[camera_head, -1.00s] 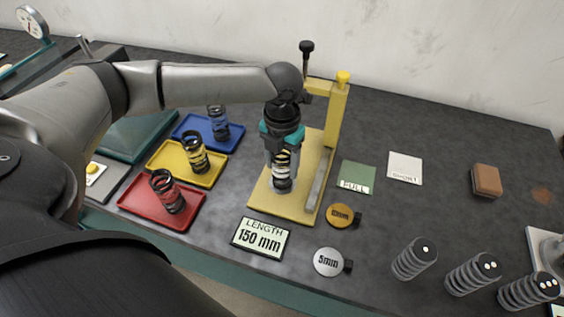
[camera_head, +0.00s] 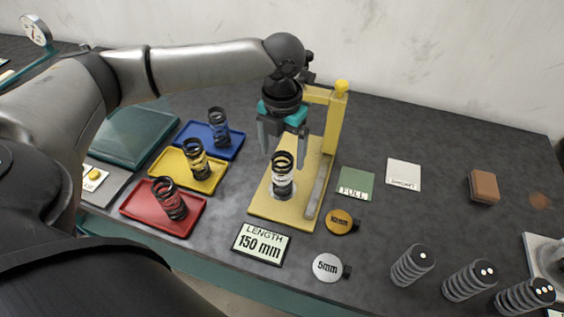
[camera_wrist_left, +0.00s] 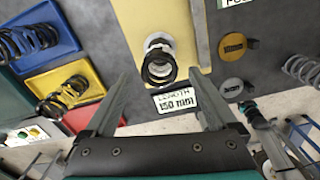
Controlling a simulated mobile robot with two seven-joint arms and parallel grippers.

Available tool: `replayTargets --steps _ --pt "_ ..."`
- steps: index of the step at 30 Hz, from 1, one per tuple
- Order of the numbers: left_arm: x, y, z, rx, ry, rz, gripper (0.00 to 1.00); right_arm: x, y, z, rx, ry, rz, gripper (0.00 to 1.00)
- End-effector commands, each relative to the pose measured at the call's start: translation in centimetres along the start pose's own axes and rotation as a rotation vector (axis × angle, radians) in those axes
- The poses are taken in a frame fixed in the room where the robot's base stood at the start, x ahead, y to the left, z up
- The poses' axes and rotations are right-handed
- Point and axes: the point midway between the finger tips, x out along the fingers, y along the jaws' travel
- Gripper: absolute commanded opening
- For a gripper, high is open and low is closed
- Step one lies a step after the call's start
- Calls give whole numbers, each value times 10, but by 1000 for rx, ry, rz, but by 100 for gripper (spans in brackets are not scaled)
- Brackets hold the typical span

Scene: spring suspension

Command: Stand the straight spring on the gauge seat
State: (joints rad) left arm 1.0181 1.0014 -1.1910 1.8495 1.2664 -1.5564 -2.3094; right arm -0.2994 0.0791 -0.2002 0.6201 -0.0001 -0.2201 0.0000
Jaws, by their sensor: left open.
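A spring with black coils and a white band (camera_head: 282,175) stands upright on the round pale seat of the yellow gauge (camera_head: 268,205). In the left wrist view the spring (camera_wrist_left: 158,66) shows from above, on the gauge plate (camera_wrist_left: 140,12) beyond the fingertips. My left gripper (camera_head: 284,143) is open, above and around the top of the spring or just behind it; its fingers stand apart from the coils. My right gripper is not in view.
Red (camera_head: 138,206), yellow (camera_head: 158,165) and blue (camera_head: 190,131) trays each hold a spring at the left. A "150 mm" length display (camera_head: 261,242) and two round gauge blocks lie in front. Several grey springs stand front right. Green and white cards lie right of the gauge.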

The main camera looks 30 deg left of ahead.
Motion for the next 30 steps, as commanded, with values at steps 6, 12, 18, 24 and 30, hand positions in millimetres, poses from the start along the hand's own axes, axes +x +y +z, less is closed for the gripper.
replayTargets --steps 6,12,18,24,30 --pt "-41 0 0 0 -1 0 91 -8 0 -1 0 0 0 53" --pt "-54 0 0 0 1 0 91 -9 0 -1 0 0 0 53" --pt "-55 0 0 0 2 0 91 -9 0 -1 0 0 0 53" --pt "-54 0 0 0 1 0 91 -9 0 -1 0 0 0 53" --pt "-54 0 0 0 2 0 91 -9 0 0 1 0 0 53"
